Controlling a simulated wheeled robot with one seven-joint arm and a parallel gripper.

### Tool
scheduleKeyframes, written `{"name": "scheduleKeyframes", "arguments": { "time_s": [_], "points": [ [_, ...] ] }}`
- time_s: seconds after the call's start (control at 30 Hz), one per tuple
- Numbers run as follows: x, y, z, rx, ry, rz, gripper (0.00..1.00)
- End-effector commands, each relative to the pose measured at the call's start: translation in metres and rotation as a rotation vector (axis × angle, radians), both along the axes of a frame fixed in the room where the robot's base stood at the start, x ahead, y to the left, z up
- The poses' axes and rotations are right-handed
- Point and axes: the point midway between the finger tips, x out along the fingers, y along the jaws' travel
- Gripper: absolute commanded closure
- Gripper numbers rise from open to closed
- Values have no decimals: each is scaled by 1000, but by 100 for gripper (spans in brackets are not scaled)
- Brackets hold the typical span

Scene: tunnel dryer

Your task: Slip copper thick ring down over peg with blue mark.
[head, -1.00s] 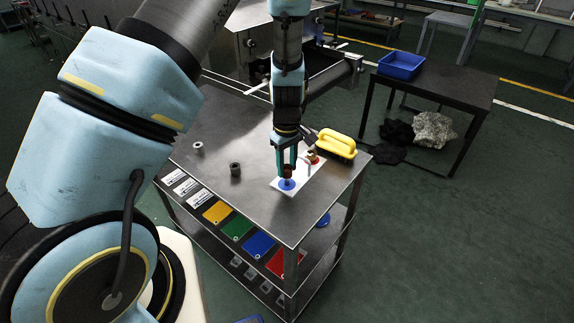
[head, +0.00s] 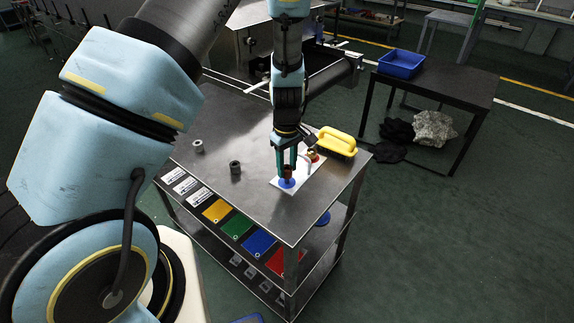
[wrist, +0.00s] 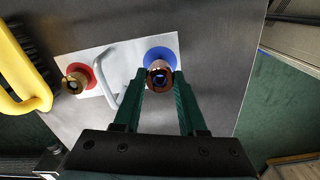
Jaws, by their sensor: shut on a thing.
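My gripper (head: 287,167) is shut on the copper thick ring (wrist: 159,78), which also shows between the fingertips in the head view. The blue mark (head: 286,183) is a round disc on a white plate (head: 310,183); it also shows in the wrist view (wrist: 160,54). The ring is over the blue mark, and in the wrist view the peg's top appears inside the ring's opening. I cannot tell how far down the peg the ring sits. A red mark (wrist: 81,76) on the same plate has a brass-coloured ring (wrist: 72,82) at it.
A pale handle (wrist: 126,100) stands on the plate between the marks. A yellow-handled brush (head: 338,143) lies behind the plate. A blue bin (head: 401,64) sits on another table.

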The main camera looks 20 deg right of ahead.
Motion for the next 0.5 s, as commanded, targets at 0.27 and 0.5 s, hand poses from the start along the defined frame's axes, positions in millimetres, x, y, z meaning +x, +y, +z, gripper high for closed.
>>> {"name": "scheduleKeyframes", "arguments": {
  "time_s": [0.27,0.5],
  "points": [
    [0,0,-8,0,0,0,100],
    [0,0,-13,0,0,0,100]
  ]
}}
